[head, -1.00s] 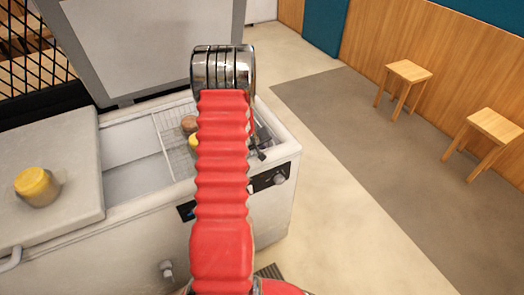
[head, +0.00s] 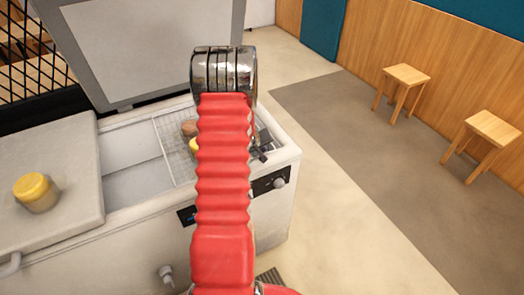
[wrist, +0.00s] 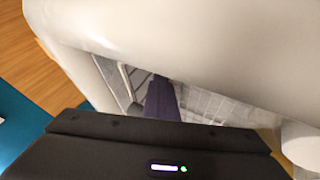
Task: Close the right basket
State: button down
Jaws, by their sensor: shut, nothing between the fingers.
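The right basket is a pale chest with an open compartment, its wire rack (head: 165,135) showing inside at the right. Its grey-framed lid (head: 140,45) stands raised at the back. My red arm crosses in front of the compartment and hides part of it. A small dark piece beside the arm (head: 262,146), over the right end, looks like part of my gripper. In the wrist view my gripper's narrow dark purple fingers (wrist: 162,100) are shut and empty, pointing toward the opening with wire mesh. The fingertips' contact cannot be told.
A flat pale lid (head: 50,170) covers the chest's left side, with a yellow-topped jar (head: 37,190) on it. A brown item (head: 189,128) lies on the rack. Two wooden stools (head: 402,82) stand by the right wall. The floor right of the chest is clear.

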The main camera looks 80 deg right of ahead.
jog(key=v, duration=0.8)
jog(key=shift+w+a, duration=0.25)
jog(key=shift+w, duration=0.1)
jog(key=shift+f, duration=0.1)
dwell(0.3)
jog(key=w+a+r+n+t+h, duration=0.1)
jog(key=w+a+r, duration=0.5)
jog(key=w+r, duration=0.3)
jog(key=w+a+r+n+t, duration=0.1)
jog(key=w+a+r, duration=0.5)
jog(key=w+r, duration=0.3)
jog(key=w+a+r+n+t, duration=0.1)
jog(key=w+a+r, duration=0.25)
jog(key=a, duration=0.45)
jog(key=w+a+r+n+t, duration=0.1)
jog(key=w+a+r+n, duration=0.1)
jog(key=w+a, duration=0.45)
jog(key=s+a+r+n+t+y, duration=0.1)
jog(key=s+a+n+y, duration=0.1)
jog(key=a, duration=1.5)
jog(key=s+a+r+n+t+y, duration=0.2)
jog(key=a+n+y, duration=0.3)
jog(key=a, duration=1.2)
jog(key=shift+s+a+t+y, duration=0.2)
jog(key=shift+a+t+y, duration=0.15)
jog(key=shift+y, duration=0.25)
